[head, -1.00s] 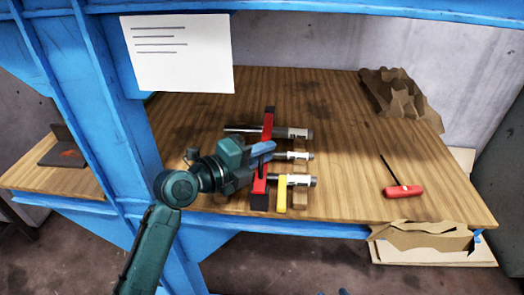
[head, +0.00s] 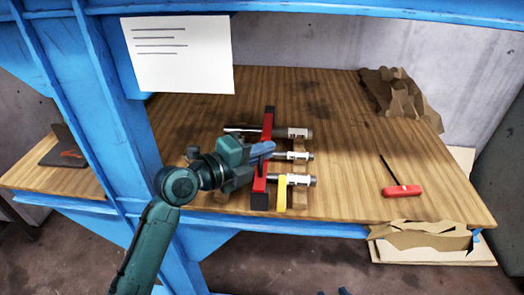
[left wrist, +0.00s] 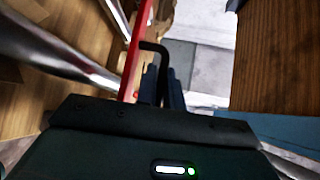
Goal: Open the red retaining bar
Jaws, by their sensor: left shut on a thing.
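The red retaining bar (head: 268,125) stands across several silver rods on the wooden workbench. It also shows in the left wrist view (left wrist: 133,55), with a black hooked handle (left wrist: 163,58) joined to its side. My left gripper (head: 264,150) reaches in from the left to the middle of the bar. Its blue fingers are shut on the black handle, as the left wrist view (left wrist: 162,85) shows. The fingers hide most of the handle in the head view. Small dark blue shapes at the bottom edge of the head view may be my right gripper's tips; their state is unclear.
Labelled rod ends (head: 299,133) stick out right of the bar, beside a yellow block (head: 282,193). A red-handled tool (head: 402,191) lies at the right. Crumpled brown cardboard (head: 398,95) lies at the back right. A blue frame post (head: 110,110) stands left. The bench between is clear.

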